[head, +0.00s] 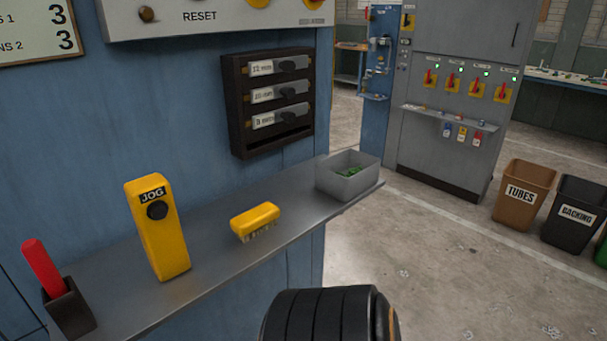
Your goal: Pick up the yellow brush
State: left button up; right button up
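The yellow brush (255,220) lies on the grey metal shelf (215,262) fixed to the blue machine wall, with its pale bristles facing down. It sits between the yellow JOG box and the grey bin. A black rounded part of my own arm shows at the bottom centre, in front of the shelf and apart from the brush. No gripper fingers are in view.
The upright yellow JOG box (158,230) stands left of the brush. A red-handled tool (42,268) sits in a dark holder (70,310) at far left. A grey bin (347,181) with green bits stands at the shelf's right end. Open floor lies to the right.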

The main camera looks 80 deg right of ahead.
aim_at(252, 223)
jog(key=z, duration=2.2)
